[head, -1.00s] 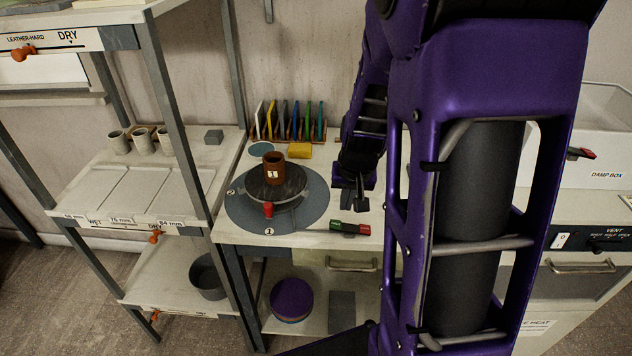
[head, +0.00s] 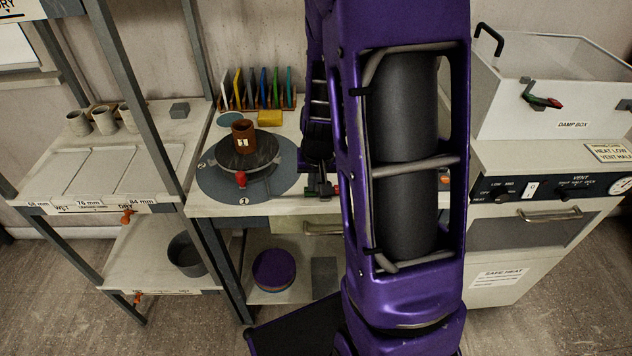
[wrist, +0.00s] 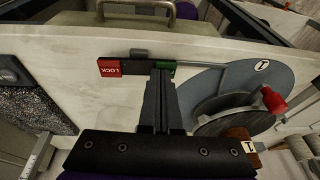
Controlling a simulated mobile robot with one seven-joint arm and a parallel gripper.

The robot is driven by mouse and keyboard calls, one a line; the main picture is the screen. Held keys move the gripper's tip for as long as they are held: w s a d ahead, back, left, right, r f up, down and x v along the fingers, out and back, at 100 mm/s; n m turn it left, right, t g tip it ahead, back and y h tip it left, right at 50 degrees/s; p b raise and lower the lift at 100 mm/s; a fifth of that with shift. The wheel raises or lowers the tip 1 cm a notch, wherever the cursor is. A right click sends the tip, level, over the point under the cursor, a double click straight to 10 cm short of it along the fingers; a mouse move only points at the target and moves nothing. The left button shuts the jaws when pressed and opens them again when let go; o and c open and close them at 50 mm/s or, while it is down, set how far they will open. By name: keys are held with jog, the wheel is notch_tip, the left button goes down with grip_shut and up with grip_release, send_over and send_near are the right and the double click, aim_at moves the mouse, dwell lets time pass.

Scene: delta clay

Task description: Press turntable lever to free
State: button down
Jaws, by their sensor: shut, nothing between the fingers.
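The turntable (head: 285,183) is a grey disc with numbered marks, a dark wheel (head: 262,160), a red knob (head: 241,179) and a brown pot (head: 243,133) on top. It also shows in the wrist view (wrist: 262,68). A thin lever rod (wrist: 228,63) runs from it to a dark plate with a red LOCK end (wrist: 110,68) and a green end (wrist: 172,66). A small dark grey block (wrist: 138,53) sits at the plate's edge. My gripper (wrist: 160,74) is shut and empty, its tips over the plate's green side. I cannot tell whether they touch. The head view shows my gripper (head: 321,190) there too.
Colored tools stand in a rack (head: 258,90) at the back, with a yellow block (head: 270,117) before it. A shelf (head: 100,165) with cups is at left. The damp box (head: 545,95) is at right. My arm hides part of the bench.

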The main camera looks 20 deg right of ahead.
jog(key=shift+a+f, duration=0.1)
jog(key=shift+f, duration=0.05)
jog(key=shift+s+d+r, duration=0.25)
jog(key=shift+d+r, duration=0.1)
jog(key=shift+d, duration=0.35)
jog(key=r+p, duration=0.2)
jog(key=shift+w+a+r, duration=0.1)
jog(key=shift+w+r, duration=0.1)
jog(key=shift+r, duration=0.55)
jog(key=s+a+r, duration=0.1)
jog(key=a+r, duration=0.3)
jog(key=r, duration=0.5)
jog(key=shift+s+r, duration=0.35)
